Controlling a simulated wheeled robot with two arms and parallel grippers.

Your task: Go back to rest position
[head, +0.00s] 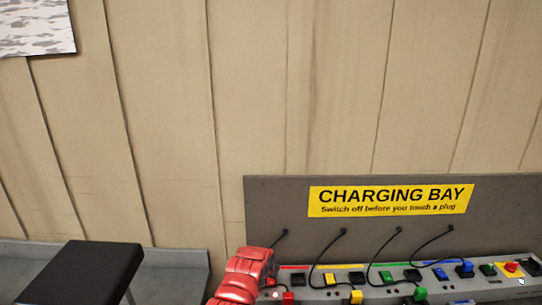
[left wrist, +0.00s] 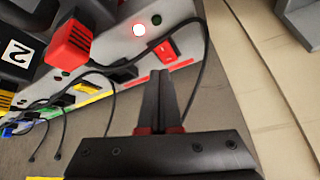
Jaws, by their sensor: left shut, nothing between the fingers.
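My left gripper (left wrist: 160,85) shows in the left wrist view with its dark fingers closed together and nothing between them. Its tips are close to the grey charging panel (left wrist: 115,50), beside a red switch (left wrist: 168,48); whether they touch it I cannot tell. A red plug (left wrist: 70,45) is to the left of the fingers. A red lamp (left wrist: 138,30) is lit, and the green lamp (left wrist: 157,19) beside it is dark. In the head view a red segmented part of my left arm covers the left end of the panel; the fingers are hidden there. My right gripper is in neither view.
The yellow charging bay sign (head: 390,200) is on the grey backboard (head: 275,205). Black cables hang over the panel, with a yellow plug (head: 356,297) and a green plug (head: 420,294). A black-topped stand (head: 90,268) is at the left.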

